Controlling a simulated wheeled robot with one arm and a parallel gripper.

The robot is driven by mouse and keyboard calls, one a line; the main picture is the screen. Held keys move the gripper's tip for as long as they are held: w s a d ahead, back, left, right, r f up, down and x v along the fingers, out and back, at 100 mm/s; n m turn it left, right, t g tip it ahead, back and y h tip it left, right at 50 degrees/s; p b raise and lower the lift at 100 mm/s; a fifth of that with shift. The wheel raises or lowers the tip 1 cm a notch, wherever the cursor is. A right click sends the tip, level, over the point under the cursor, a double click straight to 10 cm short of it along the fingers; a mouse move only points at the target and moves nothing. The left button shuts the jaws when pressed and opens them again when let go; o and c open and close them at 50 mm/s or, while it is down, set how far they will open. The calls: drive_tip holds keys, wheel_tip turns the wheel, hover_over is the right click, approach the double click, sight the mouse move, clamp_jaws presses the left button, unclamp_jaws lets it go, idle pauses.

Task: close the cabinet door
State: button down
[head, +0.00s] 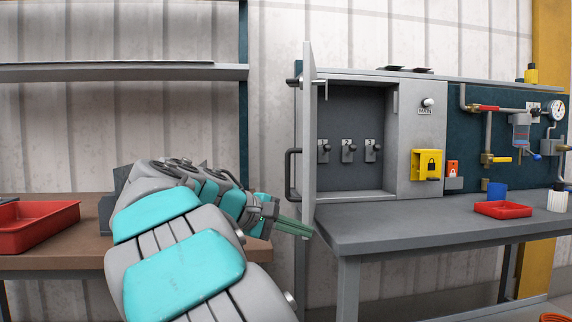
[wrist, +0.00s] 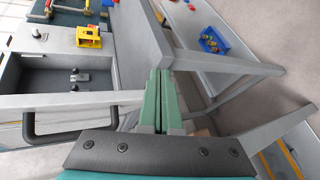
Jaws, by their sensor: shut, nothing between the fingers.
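The grey cabinet (head: 400,190) stands on the workbench, and its door (head: 309,130) is swung wide open toward me, seen nearly edge-on at the cabinet's left. The door's dark bar handle (head: 290,175) is on the door's left face. In the wrist view the door is a pale strip (wrist: 70,102) with the handle (wrist: 28,128) beside it. My gripper (head: 309,235), with green fingers, is shut and empty, just below the handle near the door's lower edge. It also shows in the wrist view (wrist: 161,75). I cannot tell whether it touches the door.
The grey workbench (head: 440,228) has its front left corner close to my fingers. A red tray (head: 503,209) lies on it. Three switches (head: 348,151) show inside the cabinet. A yellow lock box (head: 427,165) is on its front. A brown table (head: 40,262) with a red bin (head: 38,228) stands left.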

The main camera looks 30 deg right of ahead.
drive_tip(key=w+a+r+t+h, duration=0.1)
drive_tip(key=w+a+r+h, duration=0.2)
drive_tip(key=w+a+r, duration=0.5)
drive_tip(key=t+h, duration=0.1)
drive_tip(key=h, duration=0.1)
approach(290, 161)
drive_tip(key=shift+m, duration=0.4)
drive_tip(key=shift+s+d+r+b, duration=0.1)
drive_tip(key=shift+s+d+b, duration=0.2)
drive_tip(key=shift+d, duration=1.05)
drive_tip(key=shift+s+d+r+b, duration=0.15)
drive_tip(key=shift+d+b, duration=0.25)
drive_tip(key=shift+d, duration=0.9)
drive_tip(key=shift+s+d+r+b, duration=0.1)
drive_tip(key=shift+s+d+b, duration=0.2)
drive_tip(key=shift+d, duration=1.05)
drive_tip(key=shift+d, duration=0.1)
